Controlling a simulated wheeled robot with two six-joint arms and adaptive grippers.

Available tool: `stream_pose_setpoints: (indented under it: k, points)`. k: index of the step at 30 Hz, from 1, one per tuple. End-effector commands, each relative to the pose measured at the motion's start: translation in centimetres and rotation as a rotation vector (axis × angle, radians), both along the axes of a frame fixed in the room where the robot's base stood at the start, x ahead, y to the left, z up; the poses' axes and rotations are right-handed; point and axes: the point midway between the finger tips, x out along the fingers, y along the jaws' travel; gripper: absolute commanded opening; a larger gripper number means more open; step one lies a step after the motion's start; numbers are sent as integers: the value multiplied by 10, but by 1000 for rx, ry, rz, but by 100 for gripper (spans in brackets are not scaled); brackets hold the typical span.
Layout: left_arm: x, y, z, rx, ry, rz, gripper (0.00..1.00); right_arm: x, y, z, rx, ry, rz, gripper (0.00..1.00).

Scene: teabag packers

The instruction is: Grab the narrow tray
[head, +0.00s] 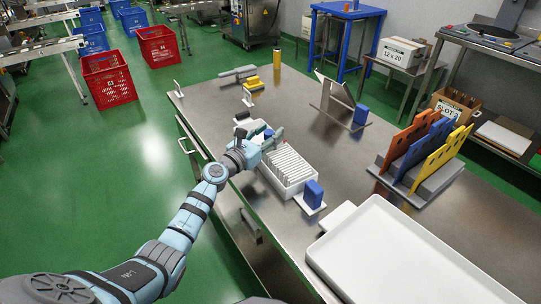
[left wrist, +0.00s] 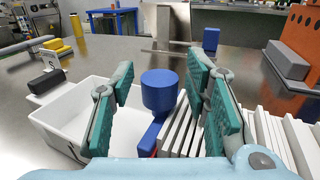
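A narrow white tray (head: 288,187) holding a row of upright white slabs stands near the table's front-left edge in the head view. In the left wrist view the white tray's empty part (left wrist: 75,145) lies at left and the white slabs (left wrist: 180,128) at right. A blue knob (left wrist: 160,92) on a blue bar stands between them. My left gripper (head: 261,133) is over the tray's far end. In the left wrist view its teal fingers (left wrist: 158,75) are spread wide, with the knob between them and gaps on both sides. My right gripper is out of view.
A large white tray (head: 345,222) lies at the table's near right. A blue block (head: 313,194) stands beside the narrow tray's near end. A rack of orange, blue and yellow panels (head: 418,180) stands to the right. The table's middle is bare.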

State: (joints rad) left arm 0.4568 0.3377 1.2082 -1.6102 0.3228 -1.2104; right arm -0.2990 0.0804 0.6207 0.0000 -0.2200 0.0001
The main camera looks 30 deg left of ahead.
Motion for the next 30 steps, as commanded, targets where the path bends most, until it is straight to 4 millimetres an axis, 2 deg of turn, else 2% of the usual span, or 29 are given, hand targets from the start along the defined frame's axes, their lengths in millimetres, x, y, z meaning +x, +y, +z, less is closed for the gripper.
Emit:
stream_pose_setpoints:
  k: [1, 6, 7, 22, 26, 30]
  points:
    - [0, 0, 0, 0, 0, 0, 30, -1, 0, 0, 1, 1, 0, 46]
    - [0, 0, 0, 0, 0, 0, 3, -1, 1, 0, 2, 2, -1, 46]
    - [0, 0, 0, 0, 0, 0, 0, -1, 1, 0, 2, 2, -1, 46]
    - [0, 0, 4, 0, -2, 1, 0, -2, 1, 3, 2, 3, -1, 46]
    - [0, 0, 18, 1, -2, 0, 0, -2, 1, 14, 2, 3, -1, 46]
    - [0, 0, 48, 1, -3, 0, 0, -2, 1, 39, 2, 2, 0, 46]
